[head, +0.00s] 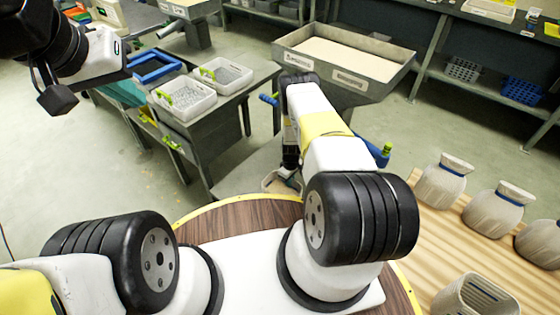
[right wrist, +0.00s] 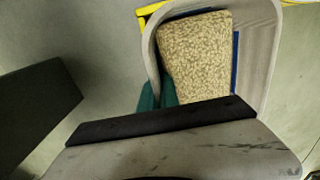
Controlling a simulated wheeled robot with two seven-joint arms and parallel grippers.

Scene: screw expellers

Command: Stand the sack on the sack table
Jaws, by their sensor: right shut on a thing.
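An open, pale sack (head: 268,184) with tan grainy contents is low in front of me in the head view, partly hidden by my right arm. The right wrist view looks into its mouth, where the tan fill (right wrist: 195,55) and pale rim (right wrist: 262,40) show. My right gripper (head: 290,165) is shut on the sack; a dark finger (right wrist: 160,121) lies across its near side. Whether the sack touches anything below is hidden. The wooden sack table (head: 425,235) is at the right. My left gripper (head: 58,97) is raised at the upper left, away from the sack; its jaw opening is unclear.
Closed sacks (head: 445,180) with blue ties stand in a row on the sack table, and an open one (head: 478,297) stands nearer. A grey bin (head: 350,62) of pale material is ahead. A workbench (head: 200,125) with white baskets (head: 185,97) stands left.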

